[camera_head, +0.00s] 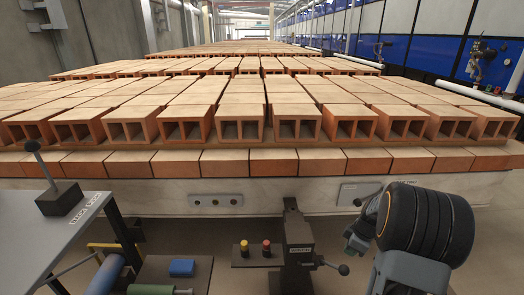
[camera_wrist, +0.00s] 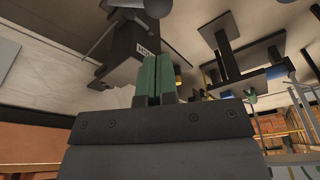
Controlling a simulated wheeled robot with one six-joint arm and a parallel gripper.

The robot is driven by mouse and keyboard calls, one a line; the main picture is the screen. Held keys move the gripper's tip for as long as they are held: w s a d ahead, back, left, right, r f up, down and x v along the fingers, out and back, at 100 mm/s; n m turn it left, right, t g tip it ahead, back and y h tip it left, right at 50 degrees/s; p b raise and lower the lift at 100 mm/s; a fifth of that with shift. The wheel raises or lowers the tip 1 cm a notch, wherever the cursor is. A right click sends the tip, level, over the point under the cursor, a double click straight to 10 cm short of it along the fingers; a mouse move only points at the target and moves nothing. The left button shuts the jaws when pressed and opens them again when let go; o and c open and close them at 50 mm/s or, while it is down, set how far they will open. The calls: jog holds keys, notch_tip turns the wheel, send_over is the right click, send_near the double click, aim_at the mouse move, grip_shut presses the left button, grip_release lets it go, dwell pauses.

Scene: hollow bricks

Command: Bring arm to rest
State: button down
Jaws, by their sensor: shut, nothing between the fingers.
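In the wrist view my gripper (camera_wrist: 158,72) shows its two green-faced fingers side by side, closed against each other with nothing between them. A dark post or box with a lever appears beyond the fingertips; I cannot tell the distance. In the head view my arm's black rounded link (camera_head: 428,222) is at the lower right, in front of the edge of the brick bed. I cannot make out the fingers clearly there.
Rows of hollow orange bricks (camera_head: 240,128) cover a long bed with a pale front panel (camera_head: 265,195). A dark control post with a lever (camera_head: 298,250) stands before it. A grey table (camera_head: 50,225) with a black lever box (camera_head: 62,197) is at left.

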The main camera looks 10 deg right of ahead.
jog(key=s+a+r+m+p, duration=0.3)
jog(key=a+r+p, duration=0.4)
jog(key=r, duration=0.7)
jog(key=s+a+r+m+t+h+p, duration=0.1)
jog(key=s+a+r+m+p, duration=0.3)
jog(key=a+r+p, duration=0.3)
jog(key=s+a+r+m+t+p, duration=0.1)
jog(key=s+a+r+m+p, duration=0.2)
jog(key=r+p, duration=0.9)
jog(key=s+a+r, duration=0.2)
jog(key=a+r, duration=0.2)
jog(key=r, duration=0.4)
jog(key=shift+r+h, duration=0.35)
jog(key=shift+h, duration=0.05)
jog(key=shift+s, duration=0.15)
